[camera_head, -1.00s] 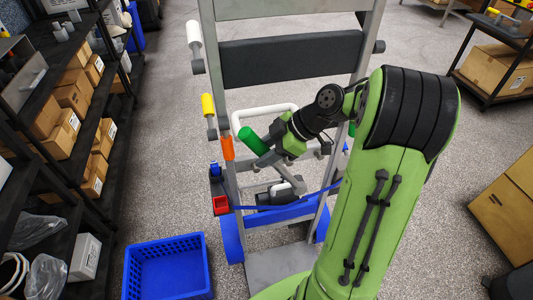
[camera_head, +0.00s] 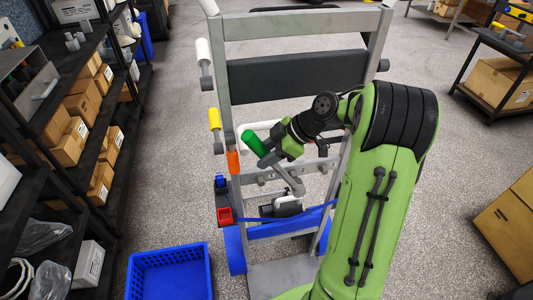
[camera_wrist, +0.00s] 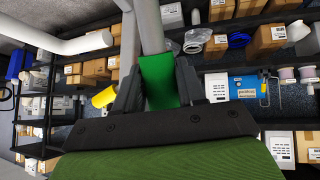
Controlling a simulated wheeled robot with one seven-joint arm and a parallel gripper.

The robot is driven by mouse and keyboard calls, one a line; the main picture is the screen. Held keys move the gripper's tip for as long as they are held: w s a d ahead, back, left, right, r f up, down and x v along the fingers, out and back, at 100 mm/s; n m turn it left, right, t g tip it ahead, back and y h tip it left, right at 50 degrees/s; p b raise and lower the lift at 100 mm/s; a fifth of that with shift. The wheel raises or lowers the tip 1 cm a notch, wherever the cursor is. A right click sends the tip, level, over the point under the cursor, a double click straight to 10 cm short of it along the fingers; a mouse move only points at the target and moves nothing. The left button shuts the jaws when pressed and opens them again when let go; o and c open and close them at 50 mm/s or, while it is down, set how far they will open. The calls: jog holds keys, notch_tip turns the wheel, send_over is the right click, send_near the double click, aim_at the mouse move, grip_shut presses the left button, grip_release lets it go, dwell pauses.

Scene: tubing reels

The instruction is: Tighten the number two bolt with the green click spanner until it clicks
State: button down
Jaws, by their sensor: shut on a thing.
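The green click spanner shows its green handle (camera_head: 256,144) in the head view, tilted, at the left side of my gripper (camera_head: 278,153). In the wrist view the green handle (camera_wrist: 158,82) lies between the two dark fingers of my gripper (camera_wrist: 158,88), which is shut on it. A grey shaft (camera_wrist: 149,28) runs up from the handle there. In the head view a grey bar (camera_head: 284,174) slants down right below my gripper towards the frame's crossbar. Small bolt-like knobs (camera_head: 262,180) sit along that crossbar. No number is readable, so I cannot tell which is number two.
A grey metal upright frame (camera_head: 224,88) stands ahead, with white, yellow (camera_head: 214,119) and orange (camera_head: 232,161) handles on its left post. A blue basket (camera_head: 168,252) lies on the floor at front left. Shelves with boxes (camera_head: 78,130) line the left. Floor shows between.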

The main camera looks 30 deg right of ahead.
jog(key=shift+w, duration=0.1)
jog(key=shift+w+d+p, duration=0.2)
jog(key=shift+w+p, duration=0.25)
jog(key=shift+w, duration=0.3)
jog(key=shift+w+d+p, duration=0.2)
jog(key=shift+w+p, duration=0.2)
jog(key=shift+w, duration=0.35)
jog(key=shift+r, duration=0.1)
jog(key=shift+d, duration=0.1)
jog(key=s+d+r+t+y+p, duration=0.1)
jog(key=d+r+y+p, duration=0.1)
jog(key=d+p, duration=0.3)
jog(key=shift+s+d+y+p, duration=0.25)
jog(key=shift+y+p, duration=0.35)
jog(key=shift+p, duration=0.25)
dwell(0.7)
jog(key=shift+d+r, duration=0.1)
jog(key=shift+s+d+r+m+y+p, duration=0.15)
jog(key=shift+d+p, duration=0.15)
jog(key=shift+p, duration=0.2)
jog(key=shift+s+d+m+y+p, duration=0.15)
jog(key=shift+d+p, duration=0.15)
jog(key=shift+p, duration=0.15)
